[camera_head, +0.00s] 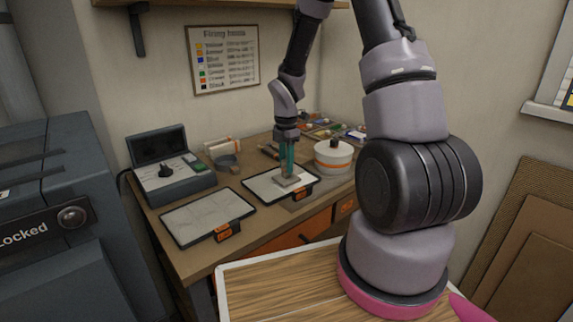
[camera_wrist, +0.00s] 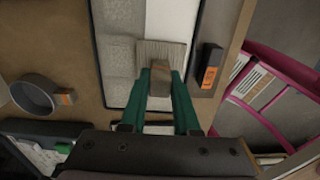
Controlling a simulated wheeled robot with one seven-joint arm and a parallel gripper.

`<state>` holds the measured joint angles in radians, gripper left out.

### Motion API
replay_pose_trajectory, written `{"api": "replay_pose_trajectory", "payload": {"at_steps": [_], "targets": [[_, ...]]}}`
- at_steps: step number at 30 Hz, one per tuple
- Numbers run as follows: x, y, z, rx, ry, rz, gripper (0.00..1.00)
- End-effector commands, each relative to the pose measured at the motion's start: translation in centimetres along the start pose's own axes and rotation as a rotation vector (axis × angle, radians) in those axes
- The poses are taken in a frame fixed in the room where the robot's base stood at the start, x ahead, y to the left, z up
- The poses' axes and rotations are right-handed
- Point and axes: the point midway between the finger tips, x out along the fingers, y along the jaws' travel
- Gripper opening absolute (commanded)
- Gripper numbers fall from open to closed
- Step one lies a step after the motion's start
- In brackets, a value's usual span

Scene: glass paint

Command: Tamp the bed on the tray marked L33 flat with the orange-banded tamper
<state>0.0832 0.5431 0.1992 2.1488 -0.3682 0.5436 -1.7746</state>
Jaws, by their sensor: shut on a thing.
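My gripper (camera_head: 287,172) is shut on the grip (camera_wrist: 162,75) of a flat, pale block-shaped tamper (camera_head: 287,182); in the wrist view its ribbed face (camera_wrist: 160,50) shows. I see no orange band on it. The tamper is over the right-hand tray (camera_head: 258,196), low on or just above its bed; contact is unclear. In the wrist view the bed (camera_wrist: 117,55) is bumpy and grey on the left, with a smoother white strip at upper right. This tray has an orange tag (camera_wrist: 208,75); its lettering is unreadable.
A second tray (camera_head: 205,215) with an orange tag lies to the left. Behind are a dark box (camera_head: 172,178) with an open lid and a grey round dish (camera_head: 226,161). A white pot (camera_head: 333,157) with an orange band stands right of the tamper.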

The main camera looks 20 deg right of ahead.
Motion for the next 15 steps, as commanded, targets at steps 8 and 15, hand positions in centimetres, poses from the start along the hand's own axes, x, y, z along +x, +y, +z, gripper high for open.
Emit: {"api": "replay_pose_trajectory", "payload": {"at_steps": [8, 15], "targets": [[0.0, 0.0, -2.6, -0.005, 0.0, 0.001, 0.0], [0.0, 0.0, -5.0, -0.004, 0.0, 0.001, 0.0]]}}
